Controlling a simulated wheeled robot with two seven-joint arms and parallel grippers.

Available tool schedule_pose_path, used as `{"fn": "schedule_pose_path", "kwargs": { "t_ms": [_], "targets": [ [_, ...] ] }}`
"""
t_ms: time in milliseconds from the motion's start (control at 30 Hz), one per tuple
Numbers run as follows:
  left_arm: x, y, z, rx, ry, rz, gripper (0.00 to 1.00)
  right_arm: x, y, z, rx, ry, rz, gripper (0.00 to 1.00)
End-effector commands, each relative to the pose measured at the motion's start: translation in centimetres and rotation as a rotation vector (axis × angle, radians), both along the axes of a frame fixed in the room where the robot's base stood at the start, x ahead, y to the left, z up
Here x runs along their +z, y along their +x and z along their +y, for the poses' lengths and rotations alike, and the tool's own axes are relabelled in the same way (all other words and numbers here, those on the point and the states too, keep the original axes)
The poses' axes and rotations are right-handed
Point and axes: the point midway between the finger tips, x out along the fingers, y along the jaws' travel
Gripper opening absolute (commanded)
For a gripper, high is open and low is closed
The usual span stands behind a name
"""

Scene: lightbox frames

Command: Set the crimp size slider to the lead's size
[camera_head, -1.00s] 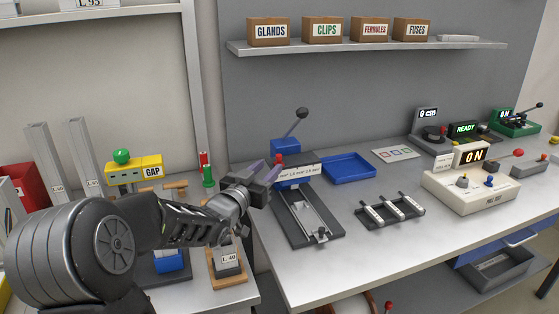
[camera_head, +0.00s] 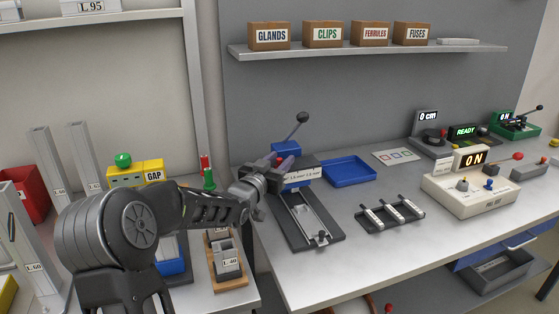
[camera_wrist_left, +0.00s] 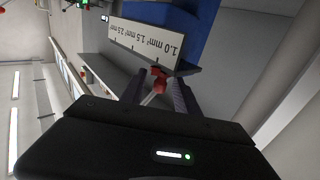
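The crimp tool (camera_head: 310,220) stands on the bench, with a blue head, a raised black lever and a white size scale (camera_head: 302,173). In the left wrist view the scale (camera_wrist_left: 146,43) reads 1.0, 1.5 and 2.5 mm². My right gripper is out of view.
A blue tray (camera_head: 348,171) lies behind the tool and a black rack with pale bars (camera_head: 390,214) stands to its right. A cream test box (camera_head: 470,190) is farther right. A yellow GAP block (camera_head: 140,174) and L-marked pieces crowd the left bench.

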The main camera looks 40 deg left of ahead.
Motion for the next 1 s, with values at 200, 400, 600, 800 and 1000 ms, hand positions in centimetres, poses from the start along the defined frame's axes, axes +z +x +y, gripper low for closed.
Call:
{"fn": "schedule_pose_path", "kwargs": {
  "t_ms": [200, 400, 600, 800, 1000],
  "targets": [
    [-0.02, -0.01, -0.02, 0.0, 0.0, 0.0, 0.35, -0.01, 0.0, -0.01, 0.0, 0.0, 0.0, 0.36],
    [-0.02, -0.02, -0.03, -0.001, 0.0, 0.0, 0.19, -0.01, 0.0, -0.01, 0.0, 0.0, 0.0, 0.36],
    [-0.02, -0.02, -0.03, -0.001, 0.0, 0.0, 0.02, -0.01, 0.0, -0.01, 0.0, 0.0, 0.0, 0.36],
    [-0.03, -0.03, -0.04, -0.001, 0.0, 0.0, 0.0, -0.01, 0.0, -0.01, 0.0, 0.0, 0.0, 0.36],
    [-0.03, -0.03, -0.04, -0.001, 0.0, 0.0, 0.0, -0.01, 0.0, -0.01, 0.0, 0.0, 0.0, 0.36]
  ]
}}
